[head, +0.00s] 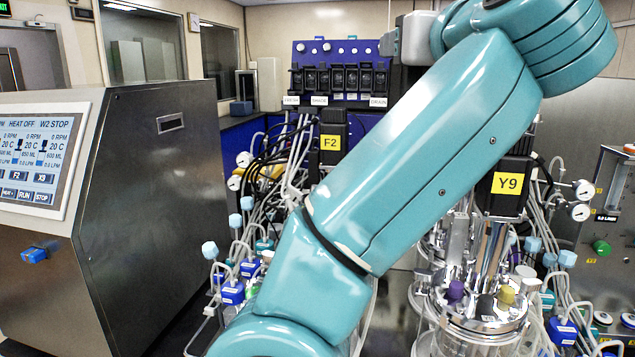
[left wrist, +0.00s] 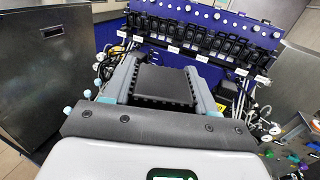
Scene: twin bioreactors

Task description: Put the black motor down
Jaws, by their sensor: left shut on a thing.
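My left gripper (left wrist: 163,72) is shut on a black motor (left wrist: 165,86), a dark block between its two grey fingers in the left wrist view. The motor's underside and what lies beneath it are hidden. In the head view my teal left arm crosses the middle and hides much of the bench; I cannot clearly make out the gripper there. Another black motor labelled Y9 (head: 512,203) stands on top of the right steel-lidded vessel (head: 480,322). A black motor labelled F2 (head: 331,160) shows behind the arm, partly hidden. My right gripper is not in view.
A blue panel (head: 313,52) with a row of black units stands at the back. A steel cabinet with a touch screen (head: 40,158) fills the left. Tubes and blue-capped fittings (head: 232,292) crowd around the vessels. Gauges (head: 580,211) stand at the right.

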